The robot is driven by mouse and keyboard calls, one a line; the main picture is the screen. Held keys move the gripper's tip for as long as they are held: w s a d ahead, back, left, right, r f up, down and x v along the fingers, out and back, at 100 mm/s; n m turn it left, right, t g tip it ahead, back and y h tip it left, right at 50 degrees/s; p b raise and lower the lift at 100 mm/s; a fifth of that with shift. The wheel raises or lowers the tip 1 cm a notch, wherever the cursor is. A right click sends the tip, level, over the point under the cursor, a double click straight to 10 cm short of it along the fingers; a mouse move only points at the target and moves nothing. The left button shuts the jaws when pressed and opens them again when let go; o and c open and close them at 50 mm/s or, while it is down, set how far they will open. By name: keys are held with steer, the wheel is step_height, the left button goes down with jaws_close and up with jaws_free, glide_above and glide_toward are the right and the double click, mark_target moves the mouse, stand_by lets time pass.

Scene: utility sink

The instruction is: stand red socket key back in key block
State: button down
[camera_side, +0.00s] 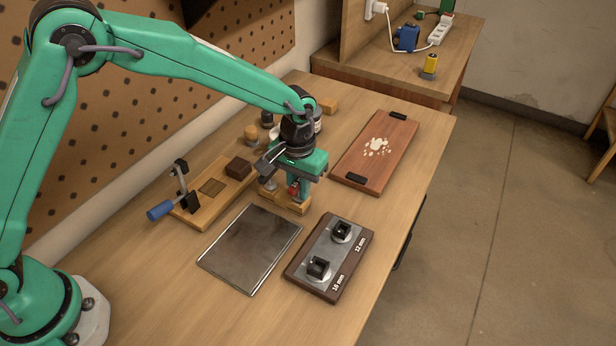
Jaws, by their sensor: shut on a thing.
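My gripper (294,184) points down and is shut on the red socket key (293,189). Only a small red part of the key shows between the jaws. They hold it right over a small pale wooden block (297,206), which looks like the key block. A grey metal piece (270,184) stands at the block's left end. I cannot tell whether the key's lower end is in the block or just above it, since the jaws hide it.
A wooden fixture with a blue-handled clamp (203,215) is at left, a reddish board (395,140) behind right.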

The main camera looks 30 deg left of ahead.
mark_target(298, 180)
steer(key=shift+f, duration=0.3)
steer(key=c, duration=1.3)
jaws_free()
steer(key=shift+r, duration=0.1)
steer(key=shift+r, duration=3.8)
